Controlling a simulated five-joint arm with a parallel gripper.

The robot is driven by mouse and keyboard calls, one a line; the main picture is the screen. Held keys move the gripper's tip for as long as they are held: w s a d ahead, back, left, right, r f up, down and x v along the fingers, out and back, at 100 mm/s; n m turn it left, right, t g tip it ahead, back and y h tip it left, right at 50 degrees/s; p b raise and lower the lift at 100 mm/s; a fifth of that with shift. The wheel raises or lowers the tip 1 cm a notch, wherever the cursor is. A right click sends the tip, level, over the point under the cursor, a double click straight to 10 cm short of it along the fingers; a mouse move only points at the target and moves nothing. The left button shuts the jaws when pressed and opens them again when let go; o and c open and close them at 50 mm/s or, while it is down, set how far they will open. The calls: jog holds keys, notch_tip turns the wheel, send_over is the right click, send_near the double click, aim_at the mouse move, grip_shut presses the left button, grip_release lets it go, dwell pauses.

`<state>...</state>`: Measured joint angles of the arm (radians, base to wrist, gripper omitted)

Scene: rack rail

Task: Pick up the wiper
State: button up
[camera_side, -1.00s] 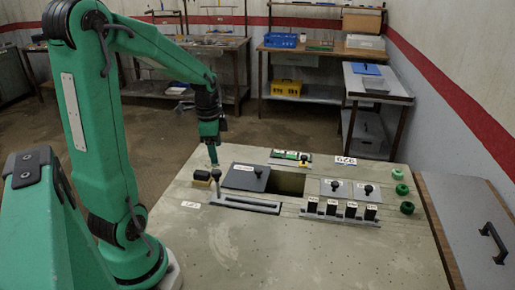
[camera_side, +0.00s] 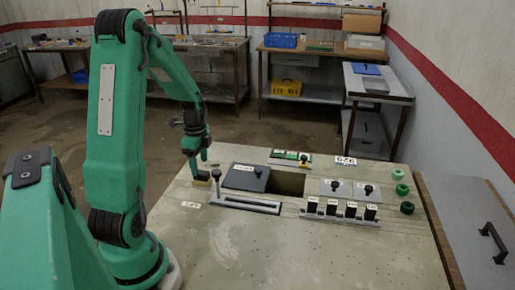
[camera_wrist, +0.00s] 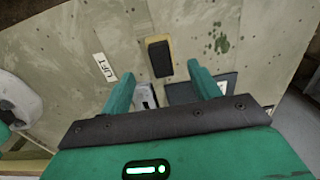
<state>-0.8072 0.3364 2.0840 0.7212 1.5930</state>
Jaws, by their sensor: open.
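The wiper, a small block with a black top and a tan base, shows in the side view (camera_side: 201,182) at the left part of the worktop. In the wrist view the wiper (camera_wrist: 159,58) lies flat, just beyond and roughly between my fingertips. My gripper (camera_side: 199,166) is at the wiper's back left in the side view and appears above it. The gripper is open and empty, with its two green fingers apart in the wrist view (camera_wrist: 162,84). The fingers do not appear to touch the wiper.
An upright lever (camera_side: 217,184) stands close right of the wiper, at a slotted rail (camera_side: 250,205). Several black-topped blocks (camera_side: 351,209) and green rings (camera_side: 402,189) stand at the right. The front worktop is clear.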

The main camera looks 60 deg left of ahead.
aim_at(201, 172)
jog(key=shift+f, duration=0.45)
jog(key=shift+w+f, duration=0.1)
jog(key=shift+f, duration=2.45)
jog(key=shift+c, duration=0.4)
jog(key=c, duration=1)
